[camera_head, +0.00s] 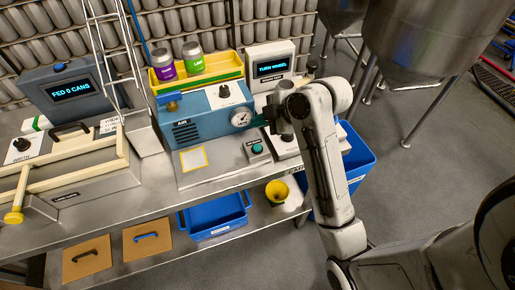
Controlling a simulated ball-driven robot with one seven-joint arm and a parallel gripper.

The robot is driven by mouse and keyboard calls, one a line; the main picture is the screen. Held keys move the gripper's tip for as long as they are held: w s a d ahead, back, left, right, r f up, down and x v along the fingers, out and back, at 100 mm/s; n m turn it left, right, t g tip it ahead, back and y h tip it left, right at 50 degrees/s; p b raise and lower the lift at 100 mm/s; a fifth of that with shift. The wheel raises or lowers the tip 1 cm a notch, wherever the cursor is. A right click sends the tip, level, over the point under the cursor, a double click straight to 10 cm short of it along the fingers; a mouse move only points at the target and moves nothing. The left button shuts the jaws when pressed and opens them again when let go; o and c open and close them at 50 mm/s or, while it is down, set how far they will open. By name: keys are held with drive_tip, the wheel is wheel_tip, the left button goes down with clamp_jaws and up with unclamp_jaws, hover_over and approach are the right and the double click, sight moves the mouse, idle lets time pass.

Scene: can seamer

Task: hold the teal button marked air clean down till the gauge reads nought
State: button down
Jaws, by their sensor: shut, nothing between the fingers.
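The teal button (257,148) sits on a small grey box on the steel bench, in front of the blue machine (200,116) marked AIR. The round white gauge (241,118) is on that machine's front, at its right end. Its needle and figures are too small to read. My gripper (272,126) is dark and small in the picture, shut and empty, just right of the gauge and up and right of the button. It appears apart from the button. I cannot tell its exact height above the box.
A white unit (270,66) reads "TURN WHEEL". A yellow tray (197,72) holds a purple-labelled can (165,64) and a green-labelled can (193,57). A dark unit (68,92) reads "FED 0 CANS". A blue bin (358,155) stands right of the bench, partly behind my arm.

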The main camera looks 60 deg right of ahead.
drive_tip(key=b, duration=0.5)
hover_over(260, 149)
wheel_tip(260, 149, down, 7)
drive_tip(key=shift+r, duration=0.15)
drive_tip(key=shift+f+b, duration=0.35)
drive_tip(key=shift+f, duration=0.05)
drive_tip(key=shift+f, duration=0.1)
idle(1.2)
drive_tip(key=shift+d+f, duration=0.1)
drive_tip(key=shift+f, duration=0.15)
drive_tip(key=shift+f+b, duration=0.3)
drive_tip(key=shift+f, duration=0.15)
idle(1.6)
drive_tip(key=shift+r+p, duration=0.85)
drive_tip(key=shift+p, duration=0.05)
